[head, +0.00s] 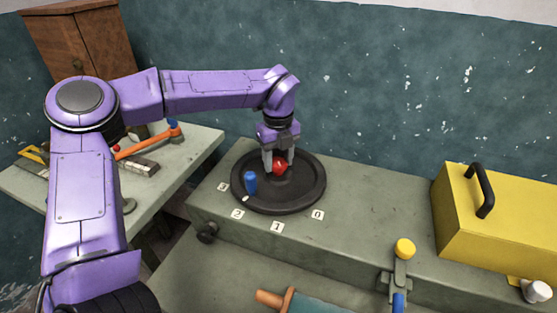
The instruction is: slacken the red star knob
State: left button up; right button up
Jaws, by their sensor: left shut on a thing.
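The red star knob (279,167) sits at the middle of a round black dial plate (303,194) on the grey-green bench. My left gripper (279,164) reaches down from above and is shut on the red knob, with a finger on each side. The fingers hide part of the knob. A blue upright peg (250,182) stands on the left part of the plate, with a small pale pointer at its foot. Number tags 3, 2, 1 and 0 (317,215) lie along the plate's front left edge. My right gripper is not in view.
A yellow box (500,225) with a black handle stands at the right. A yellow-knobbed clamp (404,249) is on the bench's front edge. An orange-handled tool (148,141) lies on the left table. The bench between plate and box is clear.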

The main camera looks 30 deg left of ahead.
aim_at(278, 161)
pick_arm(q)
jog(key=o, duration=1)
jog(key=shift+o, duration=0.2)
jog(key=shift+r, duration=0.1)
notch_tip(278, 161, up, 10)
jog(key=shift+r, duration=0.2)
